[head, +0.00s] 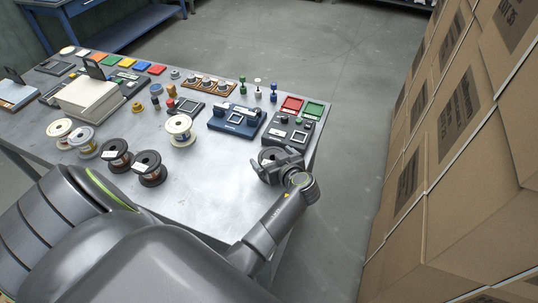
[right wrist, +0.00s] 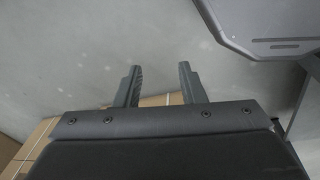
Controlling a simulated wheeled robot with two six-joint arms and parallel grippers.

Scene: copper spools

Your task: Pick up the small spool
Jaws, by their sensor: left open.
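Other spools stand to the left: a white-flanged one (head: 180,128), a cream one (head: 61,129), a grey one (head: 83,140) and two dark ones with reddish-brown wire (head: 151,168) (head: 116,153). My right gripper (right wrist: 158,76) is open and empty in the right wrist view, with floor behind it.
The grey metal table (head: 205,175) is bare in its front middle. A dark device (head: 288,133) and a blue device (head: 237,120) stand just behind the left gripper. Red and green trays (head: 315,109) lie at the back right corner. Stacked cardboard boxes (head: 455,130) rise on the right.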

